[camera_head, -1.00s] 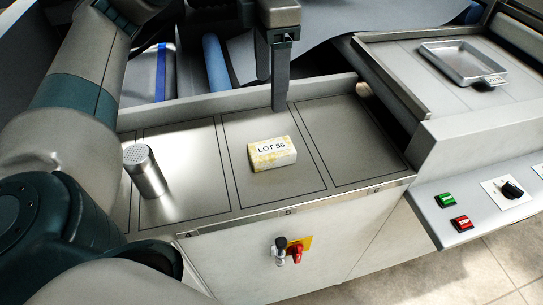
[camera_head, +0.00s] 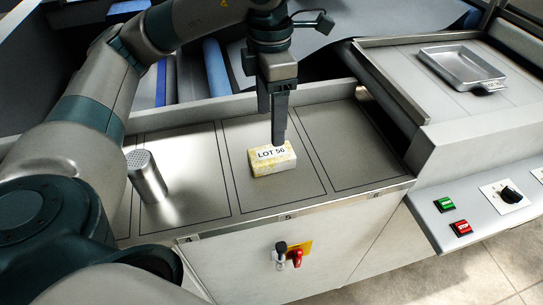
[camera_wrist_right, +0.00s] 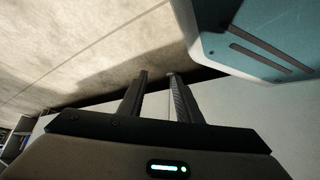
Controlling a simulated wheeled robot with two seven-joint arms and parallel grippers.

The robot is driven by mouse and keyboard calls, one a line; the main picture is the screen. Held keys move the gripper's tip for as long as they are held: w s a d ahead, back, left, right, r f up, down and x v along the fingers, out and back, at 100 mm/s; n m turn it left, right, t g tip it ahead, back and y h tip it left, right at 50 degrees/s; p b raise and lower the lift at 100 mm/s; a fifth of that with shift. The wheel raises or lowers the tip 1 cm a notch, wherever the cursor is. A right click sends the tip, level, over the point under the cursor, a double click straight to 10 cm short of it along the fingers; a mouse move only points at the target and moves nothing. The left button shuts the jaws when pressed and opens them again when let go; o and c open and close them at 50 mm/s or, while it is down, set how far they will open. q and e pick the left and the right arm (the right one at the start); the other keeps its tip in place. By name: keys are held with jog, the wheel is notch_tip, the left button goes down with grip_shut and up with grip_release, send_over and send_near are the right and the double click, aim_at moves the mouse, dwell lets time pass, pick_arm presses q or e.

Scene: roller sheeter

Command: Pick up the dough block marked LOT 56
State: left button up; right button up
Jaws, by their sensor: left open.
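The dough block marked LOT 56 (camera_head: 272,162) is a pale yellow block with a white label on top, lying in the middle marked section of the steel worktop (camera_head: 240,205), above the number 5. My left gripper (camera_head: 272,128) is open and points down at the block's back edge. Its nearer fingertip overlaps the top of the block in the head view; I cannot tell whether it touches. The farther finger is mostly hidden. In the right wrist view, my right gripper (camera_wrist_right: 158,74) has its fingers apart with nothing between them, away from the block.
A metal shaker (camera_head: 146,177) stands in section 4, left of the block. Section 6 (camera_head: 345,145) is bare. A raised ledge runs behind the worktop. A metal tray (camera_head: 463,68) with a tag sits on the raised surface at right, above the green and red buttons (camera_head: 461,228).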

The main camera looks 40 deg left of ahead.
pick_arm(q)
send_over(270, 152)
notch_tip(270, 152, down, 5)
jog(key=shift+p, duration=0.45)
jog(key=shift+f, duration=0.2)
pick_arm(e)
jog(key=s, duration=0.1)
jog(key=s+d+f+g, duration=0.1)
jog(key=s, duration=0.1)
jog(key=shift+s+d+f, duration=0.15)
jog(key=shift+f, duration=0.05)
jog(key=shift+w+r, duration=0.2)
jog(key=shift+w, duration=0.05)
